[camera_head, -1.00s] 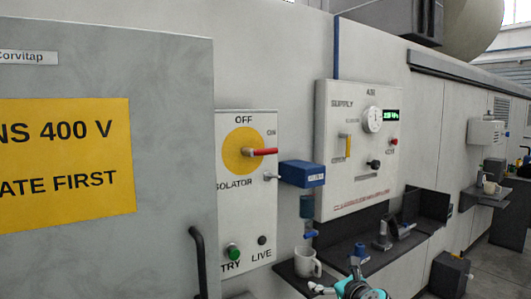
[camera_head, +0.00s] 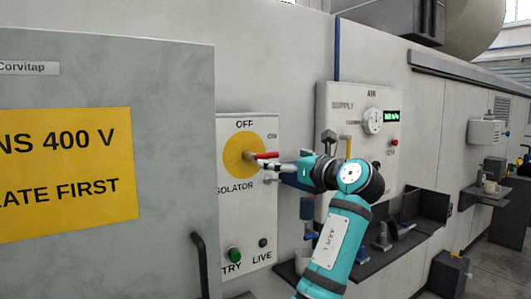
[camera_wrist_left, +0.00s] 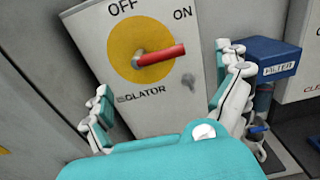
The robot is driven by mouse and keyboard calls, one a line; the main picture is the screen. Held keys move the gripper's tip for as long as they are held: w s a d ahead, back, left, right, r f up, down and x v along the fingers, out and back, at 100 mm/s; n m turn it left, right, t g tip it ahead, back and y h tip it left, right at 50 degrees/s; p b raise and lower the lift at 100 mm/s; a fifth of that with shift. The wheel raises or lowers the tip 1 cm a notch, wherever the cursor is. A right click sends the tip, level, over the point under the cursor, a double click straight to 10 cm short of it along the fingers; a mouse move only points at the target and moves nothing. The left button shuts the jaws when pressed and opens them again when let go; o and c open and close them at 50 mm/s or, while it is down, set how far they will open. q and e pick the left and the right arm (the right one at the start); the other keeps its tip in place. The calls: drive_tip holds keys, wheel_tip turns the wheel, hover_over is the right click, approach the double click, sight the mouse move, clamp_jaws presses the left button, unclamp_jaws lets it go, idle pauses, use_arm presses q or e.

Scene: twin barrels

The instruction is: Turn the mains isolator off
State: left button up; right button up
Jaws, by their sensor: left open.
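The mains isolator is a white panel with a yellow disc (camera_head: 236,153) and a red handle (camera_head: 265,155). The handle points right, on the side of the ON mark, with OFF above the disc. In the left wrist view the red handle (camera_wrist_left: 162,55) lies across the space between the fingers. My left gripper (camera_head: 268,167) is open, in front of the panel by the handle, and partly covers it in the head view. In the left wrist view its fingers (camera_wrist_left: 168,78) are spread either side of the panel's face, and I see no contact. My right gripper is not in view.
A blue filter box (camera_wrist_left: 262,60) sticks out right of the isolator. A green button (camera_head: 233,254) is low on the panel. A grey cabinet door (camera_head: 170,100) with a black handle (camera_head: 200,262) stands at left. An air supply panel (camera_head: 345,100) and a dark shelf are at right.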

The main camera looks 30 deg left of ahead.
sight(268, 156)
use_arm(q)
drive_tip(key=p+x, duration=0.1)
drive_tip(key=x, duration=0.6)
drive_tip(key=shift+w+a+p, duration=0.15)
drive_tip(key=shift+a+p, duration=0.15)
drive_tip(key=shift+p, duration=0.05)
drive_tip(key=shift+w+a, duration=0.15)
drive_tip(key=shift+a, duration=0.25)
